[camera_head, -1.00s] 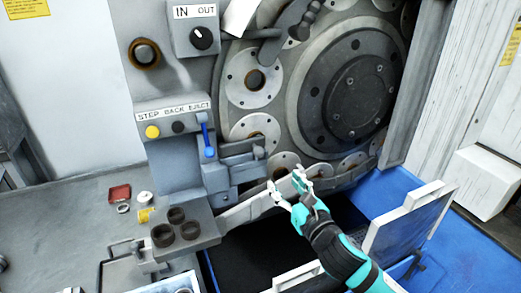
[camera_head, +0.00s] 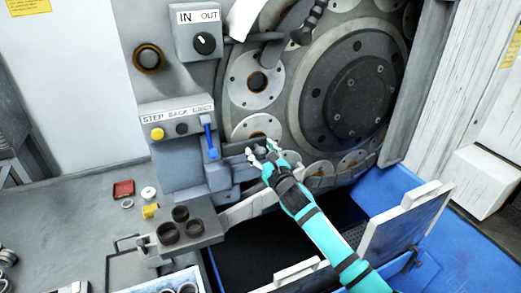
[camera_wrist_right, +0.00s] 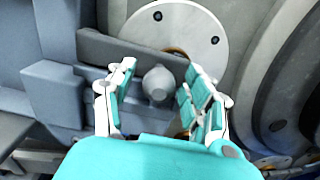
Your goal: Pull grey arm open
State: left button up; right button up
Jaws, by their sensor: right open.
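The grey arm (camera_head: 234,150) is a short bar at the front of the grinder, right of the blue lever. It also shows in the right wrist view (camera_wrist_right: 115,47) as a dark bar crossing in front of a pale disc. A rounded grey knob (camera_wrist_right: 157,84) sits below the bar, between my fingers. My right gripper (camera_head: 262,150) is open at the arm's right end, with one finger on each side of the knob. I cannot tell whether the fingers touch it. My left gripper is not in view.
The large round wheel housing (camera_head: 355,95) stands just behind my right gripper. A small ledge with dark rings (camera_head: 180,228) is at lower left. A blue-handled lever (camera_head: 211,143) is left of the arm. An open pale-edged panel (camera_head: 408,222) and dark pit lie below my right arm.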

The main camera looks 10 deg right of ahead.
jog(key=shift+w, duration=0.15)
grip_shut()
dwell(0.4)
